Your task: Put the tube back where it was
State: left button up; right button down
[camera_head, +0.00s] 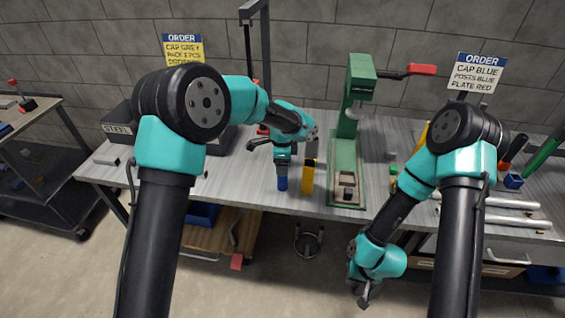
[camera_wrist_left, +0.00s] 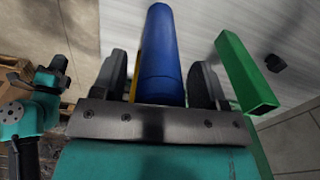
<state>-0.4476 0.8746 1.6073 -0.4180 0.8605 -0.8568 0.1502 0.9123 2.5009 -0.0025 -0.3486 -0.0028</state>
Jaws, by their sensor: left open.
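A blue tube (camera_head: 282,184) stands near the front edge of the grey workbench, under my left gripper (camera_head: 283,163). The blue tube (camera_wrist_left: 162,55) also shows in the left wrist view, between the two dark fingers of my left gripper (camera_wrist_left: 160,80). These fingers are open, with a gap visible on both sides of the tube. A yellow post (camera_head: 307,178) with a dark top stands just right of the tube. My right gripper (camera_head: 364,292) hangs low in front of the bench, away from the tube; its jaws are too small to read.
A green press (camera_head: 345,150) with a red-handled lever stands right of the yellow post. A green bar (camera_wrist_left: 246,72) is close to the left gripper in the wrist view. Silver rods (camera_head: 505,221) lie at the bench's right. Two order signs hang behind.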

pick_arm(q)
jog(key=shift+r, duration=0.1)
notch_tip(320, 180, up, 12)
jog(key=shift+r, duration=0.1)
dwell(0.5)
dwell(1.4)
